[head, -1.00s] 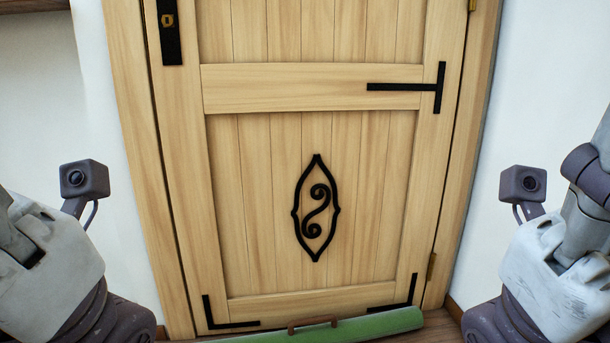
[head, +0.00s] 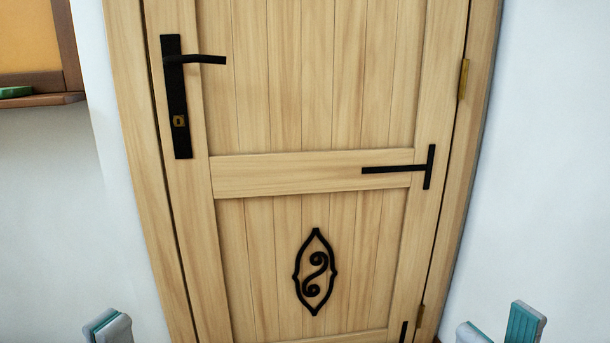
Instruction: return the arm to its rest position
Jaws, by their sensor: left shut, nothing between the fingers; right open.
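My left gripper (head: 108,327) shows only as grey and teal fingertips at the bottom edge, left of the door. The fingertips are together with nothing between them. My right gripper (head: 499,328) shows at the bottom right as two separate grey and teal fingertips with an empty gap. Both stand in front of the wall area beside the door and hold nothing. The rest of both arms is out of the picture.
A shut wooden door (head: 330,90) fills the middle, with a black lever handle (head: 195,60) at upper left, and a black scroll ornament (head: 315,272). A wooden ledge (head: 40,103) with a green object (head: 15,92) is on the left wall. White wall (head: 550,150) lies right.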

